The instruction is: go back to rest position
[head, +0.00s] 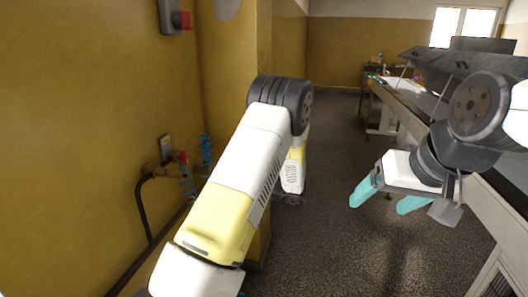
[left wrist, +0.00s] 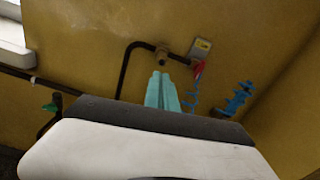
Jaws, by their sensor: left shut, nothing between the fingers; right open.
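My right gripper (head: 382,198) is at the right of the head view, with its two teal fingers spread apart and nothing between them. It hangs over the dark floor, to the left of the long machine. My left arm crosses the middle of the head view, and its gripper is hidden there. In the left wrist view my left gripper (left wrist: 161,82) shows teal fingers close together, shut and empty, pointing toward the yellow wall.
A long machine (head: 425,103) stands along the right side. The yellow wall (head: 90,120) at left carries a black pipe (head: 143,215), a blue coiled hose (head: 206,150) and a grey switch box (head: 172,16) with a red part. The speckled floor (head: 335,150) between is clear.

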